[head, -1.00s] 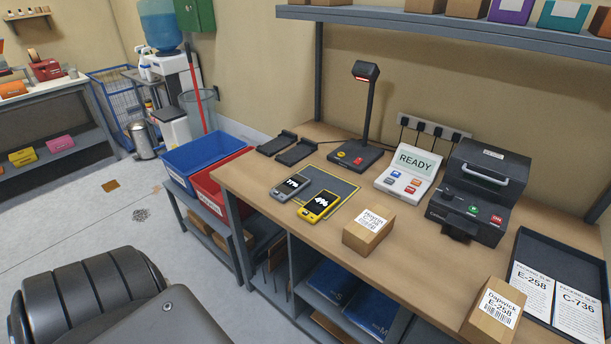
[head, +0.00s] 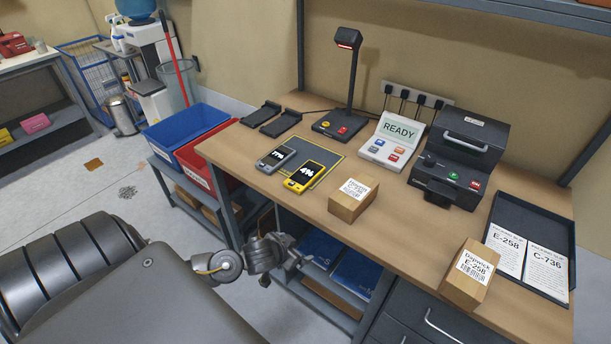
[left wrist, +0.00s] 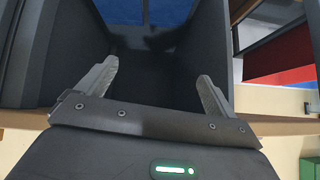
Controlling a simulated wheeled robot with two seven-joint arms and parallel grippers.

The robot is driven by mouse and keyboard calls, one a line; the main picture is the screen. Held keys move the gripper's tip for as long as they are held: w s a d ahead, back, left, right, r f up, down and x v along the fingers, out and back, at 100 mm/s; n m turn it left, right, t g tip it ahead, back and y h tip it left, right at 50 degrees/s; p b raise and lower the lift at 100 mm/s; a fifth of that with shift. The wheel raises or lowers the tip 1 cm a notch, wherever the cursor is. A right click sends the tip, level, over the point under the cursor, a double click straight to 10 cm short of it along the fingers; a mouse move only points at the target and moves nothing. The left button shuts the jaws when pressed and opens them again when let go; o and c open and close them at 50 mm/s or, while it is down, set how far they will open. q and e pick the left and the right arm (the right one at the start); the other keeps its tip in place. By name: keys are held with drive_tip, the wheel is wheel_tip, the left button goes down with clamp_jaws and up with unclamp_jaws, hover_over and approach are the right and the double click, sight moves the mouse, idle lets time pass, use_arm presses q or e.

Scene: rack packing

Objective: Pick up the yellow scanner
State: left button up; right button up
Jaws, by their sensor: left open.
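The yellow scanner (head: 304,177) lies face up on a dark mat (head: 326,158) on the wooden workbench, its dark screen showing a white reading that looks like 4%. A grey scanner (head: 276,159) lies just left of it on the same mat. My left gripper (head: 303,261) is in front of the bench, below the top's front edge and apart from both scanners. In the left wrist view my left gripper (left wrist: 157,72) has its two fingers wide apart with nothing between them. The yellow scanner does not show in that view. My right gripper is in neither view.
A small carton (head: 353,199) stands right of the yellow scanner. A lamp-like stand (head: 346,90) is behind the mat. A second carton (head: 469,277), a black printer-like machine (head: 459,160) and a slip tray (head: 566,213) fill the right side. Blue (head: 187,131) and red bins are left of the bench.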

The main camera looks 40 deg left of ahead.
use_arm(q)
drive_tip(key=shift+t+h, duration=0.3)
drive_tip(key=shift+t, duration=0.6)
drive_tip(key=w+r, duration=0.1)
drive_tip(key=r, duration=0.2)
drive_tip(key=w+a+r, duration=0.1)
drive_tip(key=r, duration=0.2)
drive_tip(key=w+a+r, duration=0.1)
drive_tip(key=r, duration=0.2)
drive_tip(key=shift+w, duration=0.15)
drive_tip(key=n+t, duration=0.1)
drive_tip(key=t, duration=0.1)
approach(303, 175)
drive_tip(key=p+x, duration=0.1)
drive_tip(key=x, duration=0.3)
drive_tip(key=shift+a, duration=0.15)
drive_tip(key=shift+w+p, duration=0.3)
drive_tip(key=shift+p, duration=0.05)
drive_tip(key=x, duration=0.2)
drive_tip(key=p+x, duration=0.1)
drive_tip(key=shift+w+d+f, duration=0.25)
drive_tip(key=shift+w, duration=0.05)
drive_tip(key=shift+w+f, duration=0.3)
drive_tip(key=shift+w, duration=0.1)
drive_tip(key=c, duration=1.2)
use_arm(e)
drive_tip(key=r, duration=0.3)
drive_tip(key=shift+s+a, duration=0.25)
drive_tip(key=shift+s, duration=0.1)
